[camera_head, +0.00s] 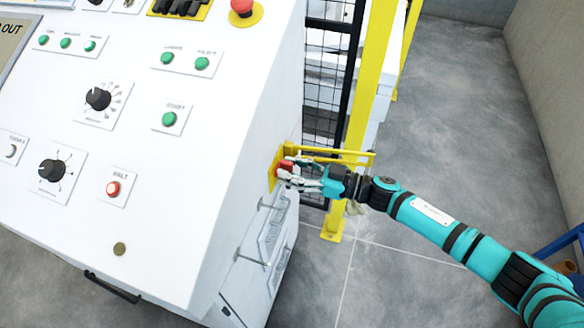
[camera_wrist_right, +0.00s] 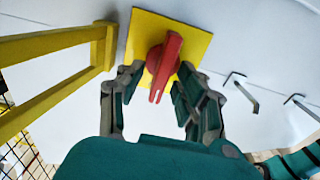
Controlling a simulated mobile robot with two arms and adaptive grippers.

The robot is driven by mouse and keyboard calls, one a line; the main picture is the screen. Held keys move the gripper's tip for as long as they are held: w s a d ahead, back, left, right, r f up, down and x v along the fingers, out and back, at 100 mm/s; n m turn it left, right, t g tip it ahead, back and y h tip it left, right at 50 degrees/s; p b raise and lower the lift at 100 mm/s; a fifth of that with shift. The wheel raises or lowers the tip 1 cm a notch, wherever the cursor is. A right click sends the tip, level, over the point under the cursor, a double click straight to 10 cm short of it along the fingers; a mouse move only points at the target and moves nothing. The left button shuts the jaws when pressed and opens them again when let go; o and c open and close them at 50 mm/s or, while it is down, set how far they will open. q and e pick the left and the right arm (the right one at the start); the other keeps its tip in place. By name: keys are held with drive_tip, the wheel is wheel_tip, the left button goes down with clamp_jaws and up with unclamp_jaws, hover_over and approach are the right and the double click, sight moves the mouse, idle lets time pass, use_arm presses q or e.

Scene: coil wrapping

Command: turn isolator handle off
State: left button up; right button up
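The red isolator handle (camera_wrist_right: 165,62) sits on a square yellow plate (camera_wrist_right: 197,42) on the side of the white control cabinet. In the head view the handle (camera_head: 284,168) shows small and partly covered by the fingers. My right gripper (camera_wrist_right: 158,80) is right at the handle, with one finger on each side of it. In the wrist view the fingers look spread, with a gap between the left finger and the handle; the right finger is close, and I cannot tell if it touches. The right gripper (camera_head: 296,171) reaches in from the right in the head view. My left gripper is not in view.
A yellow bar guard (camera_wrist_right: 50,48) stands out beside the plate. A yellow post (camera_head: 366,90) and black mesh fence (camera_head: 325,85) stand behind. The sloped panel (camera_head: 225,100) carries buttons and knobs. Grey floor (camera_head: 470,120) is clear at right.

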drive_tip(key=shift+c, duration=0.6)
clamp_jaws()
drive_tip(key=n, duration=0.3)
drive_tip(key=shift+s+f+n+b, duration=0.1)
drive_tip(key=shift+s+n+b, duration=0.1)
drive_tip(key=shift+n+b, duration=0.15)
drive_tip(key=n+b, duration=0.1)
drive_tip(key=n, duration=0.2)
drive_tip(key=shift+s+f+n, duration=0.1)
drive_tip(key=shift+n, duration=0.15)
drive_tip(key=n+b, duration=0.1)
drive_tip(key=n, duration=0.2)
drive_tip(key=n+b, duration=0.2)
drive_tip(key=n, duration=0.2)
drive_tip(key=f+n+b, duration=0.1)
drive_tip(key=n+b, duration=0.1)
drive_tip(key=n, duration=0.1)
drive_tip(key=shift+s+a+n, duration=0.15)
drive_tip(key=shift+s+n, duration=0.1)
drive_tip(key=shift+n, duration=0.15)
drive_tip(key=shift+r, duration=0.1)
